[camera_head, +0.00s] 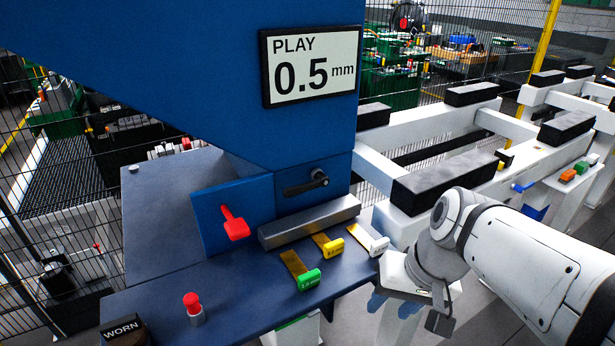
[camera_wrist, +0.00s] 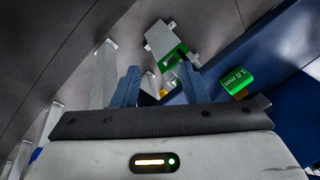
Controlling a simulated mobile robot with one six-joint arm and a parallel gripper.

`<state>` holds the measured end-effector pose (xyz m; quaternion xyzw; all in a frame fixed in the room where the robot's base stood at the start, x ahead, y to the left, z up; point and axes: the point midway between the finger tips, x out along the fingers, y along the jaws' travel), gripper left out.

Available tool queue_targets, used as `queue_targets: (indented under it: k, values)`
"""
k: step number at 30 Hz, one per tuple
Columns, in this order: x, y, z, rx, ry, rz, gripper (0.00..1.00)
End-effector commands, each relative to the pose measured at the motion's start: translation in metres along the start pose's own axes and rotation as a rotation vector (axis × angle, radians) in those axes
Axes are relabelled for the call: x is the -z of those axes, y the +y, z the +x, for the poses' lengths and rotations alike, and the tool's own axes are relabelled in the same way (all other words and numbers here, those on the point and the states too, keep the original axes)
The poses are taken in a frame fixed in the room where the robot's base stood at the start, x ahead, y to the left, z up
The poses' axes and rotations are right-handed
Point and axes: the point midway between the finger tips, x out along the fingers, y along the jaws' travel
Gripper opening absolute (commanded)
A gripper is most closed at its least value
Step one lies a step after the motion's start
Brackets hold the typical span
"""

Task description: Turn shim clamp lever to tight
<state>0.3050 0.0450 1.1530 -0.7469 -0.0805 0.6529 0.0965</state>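A black lever (camera_head: 305,185) sits on the blue housing's front, lying nearly level with its pivot at the right end. A red lever (camera_head: 235,224) sits on a blue panel to its left, angled down to the right. I cannot tell from any label which one is the shim clamp lever. My gripper (camera_head: 392,304) is off the right front edge of the blue bench, below and right of both levers, fingers pointing down. In the wrist view my gripper (camera_wrist: 160,85) shows its two blue fingers apart with nothing between them. Neither lever shows in the wrist view.
Shims with green (camera_head: 309,280), yellow (camera_head: 333,248) and white (camera_head: 379,246) tabs lie on the bench before a grey metal bar (camera_head: 310,221). A red button (camera_head: 193,303) stands front left. The display (camera_head: 311,67) reads PLAY 0.5 mm. White rails (camera_head: 430,132) stand right.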

Motion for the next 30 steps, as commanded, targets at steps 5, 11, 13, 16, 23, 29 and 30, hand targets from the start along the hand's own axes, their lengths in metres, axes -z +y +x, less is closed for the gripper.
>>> queue_targets:
  k: [5,11,13,16,23,29,30]
  values:
    - [0.029,-0.054,0.019,0.359,-0.143,0.075,0.4]
    - [0.09,-0.102,0.013,0.796,-0.16,0.14,0.4]
    - [0.116,-0.111,0.008,0.936,-0.131,0.159,0.4]
    - [0.149,-0.115,-0.001,1.105,-0.07,0.182,0.4]
    - [0.191,-0.113,-0.013,1.292,0.037,0.208,0.4]
    - [0.196,-0.133,-0.012,1.306,0.043,0.207,0.4]
    - [0.197,-0.139,-0.01,1.305,0.042,0.208,0.4]
